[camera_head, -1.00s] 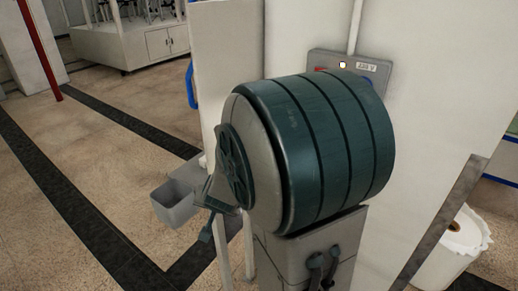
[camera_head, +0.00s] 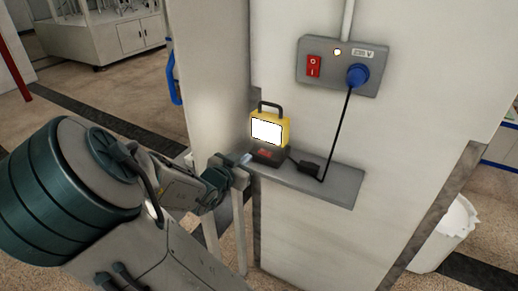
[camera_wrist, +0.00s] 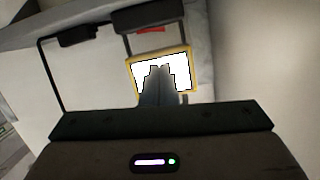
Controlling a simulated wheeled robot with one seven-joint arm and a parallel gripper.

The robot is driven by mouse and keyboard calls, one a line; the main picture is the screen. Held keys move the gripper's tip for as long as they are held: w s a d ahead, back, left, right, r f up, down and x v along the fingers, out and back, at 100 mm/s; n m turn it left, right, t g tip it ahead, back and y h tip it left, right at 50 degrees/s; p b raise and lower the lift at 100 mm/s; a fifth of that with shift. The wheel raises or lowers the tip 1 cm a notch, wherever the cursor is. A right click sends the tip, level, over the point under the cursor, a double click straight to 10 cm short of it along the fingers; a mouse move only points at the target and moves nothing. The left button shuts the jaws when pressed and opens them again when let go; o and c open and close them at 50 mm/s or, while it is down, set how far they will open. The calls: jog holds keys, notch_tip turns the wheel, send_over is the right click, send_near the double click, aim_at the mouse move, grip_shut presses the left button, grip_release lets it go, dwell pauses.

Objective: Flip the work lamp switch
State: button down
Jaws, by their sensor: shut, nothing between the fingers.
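The yellow work lamp (camera_head: 270,129) stands upright on a grey wall shelf, its face glowing white and a black handle on top. A red switch (camera_head: 265,152) sits on its dark base. My gripper (camera_head: 245,159) is at the left of the lamp's base, shut and empty; I cannot tell whether it touches the lamp. In the wrist view, my shut fingers (camera_wrist: 160,82) overlap the glowing lamp face (camera_wrist: 145,75), and the red switch (camera_wrist: 150,30) shows beyond them, near the top. The switch's position is too small to tell.
The grey shelf (camera_head: 335,187) also bears a black cable box (camera_head: 310,169). A cable rises from it to a blue plug (camera_head: 357,75) in a wall panel (camera_head: 320,81) with a red rocker switch (camera_head: 313,67) and a lit indicator. A white bin (camera_head: 445,235) stands at the right.

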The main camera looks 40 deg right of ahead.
aim_at(265, 145)
jog(key=shift+b+x, duration=1.3)
jog(key=shift+x, duration=3.7)
